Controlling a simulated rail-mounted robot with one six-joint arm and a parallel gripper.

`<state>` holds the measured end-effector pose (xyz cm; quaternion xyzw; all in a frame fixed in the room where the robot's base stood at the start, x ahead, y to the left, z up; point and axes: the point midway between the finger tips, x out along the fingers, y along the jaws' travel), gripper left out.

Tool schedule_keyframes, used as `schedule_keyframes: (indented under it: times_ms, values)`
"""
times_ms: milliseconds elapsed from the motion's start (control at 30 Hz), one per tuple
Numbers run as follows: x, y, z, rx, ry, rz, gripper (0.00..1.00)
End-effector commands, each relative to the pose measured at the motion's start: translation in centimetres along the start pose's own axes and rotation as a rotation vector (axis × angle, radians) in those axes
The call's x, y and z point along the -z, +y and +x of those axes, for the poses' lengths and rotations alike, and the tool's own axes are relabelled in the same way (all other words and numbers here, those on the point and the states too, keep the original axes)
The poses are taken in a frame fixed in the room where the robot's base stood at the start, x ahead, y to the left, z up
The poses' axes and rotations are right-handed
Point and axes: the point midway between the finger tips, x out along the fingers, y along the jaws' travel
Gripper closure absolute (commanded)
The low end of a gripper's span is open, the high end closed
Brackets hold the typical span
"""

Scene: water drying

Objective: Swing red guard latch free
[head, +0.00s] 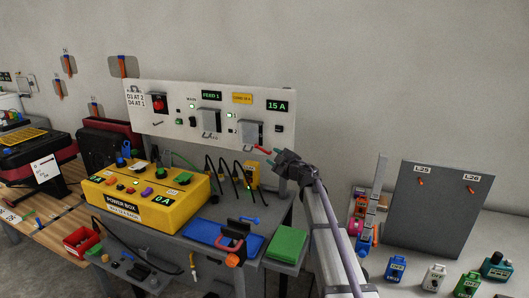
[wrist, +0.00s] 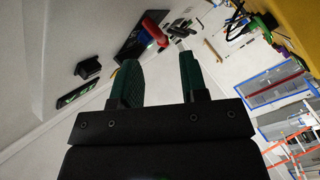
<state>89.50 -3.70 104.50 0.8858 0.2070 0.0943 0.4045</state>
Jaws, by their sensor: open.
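A small red bar, which looks like the red guard latch (head: 263,149), sticks out at the lower right of the white panel (head: 180,125), below the right-hand grey cover (head: 250,132). My gripper (head: 272,156) is just right of and below the bar, its green fingers apart. Whether they touch the bar is too small to tell. In the wrist view my gripper (wrist: 158,65) is open with nothing between the fingers. A red piece (wrist: 155,31) shows beyond the fingertips; I cannot tell whether it is the latch.
A green block (head: 287,244) and blue mat (head: 208,235) lie in front. A grey board (head: 438,210) stands at right.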

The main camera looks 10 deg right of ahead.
Motion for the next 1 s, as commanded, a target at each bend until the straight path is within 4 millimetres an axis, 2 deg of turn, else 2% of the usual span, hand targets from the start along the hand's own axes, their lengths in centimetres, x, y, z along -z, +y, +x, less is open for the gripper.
schedule_keyframes:
  times_ms: [33,100,200,300,567,1000]
  values:
    - [-0.1,0.1,1.6,0.001,0.002,0.0,0.6]
    - [-0.1,0.1,3.4,0.001,0.002,0.0,0.6]
    - [-0.1,0.1,5.5,0.0,0.001,0.0,0.6]
    - [0.0,0.1,6.7,0.0,0.001,0.0,0.6]
    - [0.0,0.0,6.9,-0.001,0.0,-0.001,0.6]
    - [0.0,0.0,6.9,0.0,0.0,-0.001,1.0]
